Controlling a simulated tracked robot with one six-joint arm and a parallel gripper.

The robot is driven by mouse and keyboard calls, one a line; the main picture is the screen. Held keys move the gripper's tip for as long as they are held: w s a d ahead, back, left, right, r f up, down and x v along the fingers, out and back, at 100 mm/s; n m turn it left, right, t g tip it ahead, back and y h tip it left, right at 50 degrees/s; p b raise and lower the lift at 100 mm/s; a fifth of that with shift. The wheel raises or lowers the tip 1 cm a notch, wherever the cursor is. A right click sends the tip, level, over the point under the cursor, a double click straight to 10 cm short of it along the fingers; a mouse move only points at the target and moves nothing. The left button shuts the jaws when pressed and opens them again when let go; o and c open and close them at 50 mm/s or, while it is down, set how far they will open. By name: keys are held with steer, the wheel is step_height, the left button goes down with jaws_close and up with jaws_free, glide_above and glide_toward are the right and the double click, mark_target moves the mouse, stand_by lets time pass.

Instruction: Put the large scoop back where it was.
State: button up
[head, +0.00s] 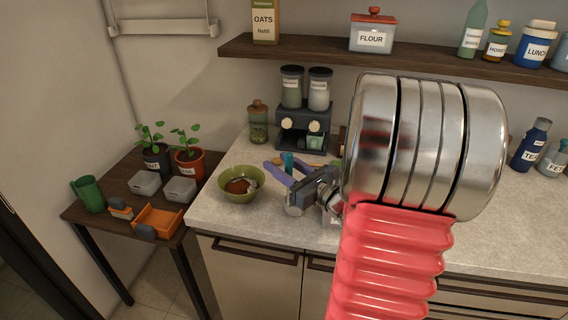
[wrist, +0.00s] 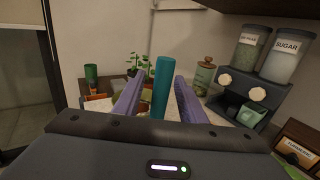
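My gripper (head: 284,165) is over the counter beside the bowl, with its two purple fingers apart. In the wrist view an upright teal handle-like piece (wrist: 161,88) stands between the fingers (wrist: 158,88), with narrow gaps on both sides. The same teal piece (head: 289,162) shows in the head view. I cannot tell whether it belongs to the large scoop; no scoop bowl shows on it. A green bowl (head: 230,195) with brown powder stands left of the gripper. A dark rack (head: 291,138) with small green pieces and two labelled jars stands behind.
My red and silver arm hides much of the counter (head: 213,222). A glass jar (head: 258,127) stands left of the rack. A side table (head: 97,213) holds plants, grey tubs, an orange tray (head: 158,220) and a green cup (head: 89,195). A shelf (head: 300,53) hangs above.

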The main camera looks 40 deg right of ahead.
steer(key=shift+r, duration=0.15)
steer(key=s, duration=1.2)
steer(key=shift+d, duration=0.35)
stand_by(0.4)
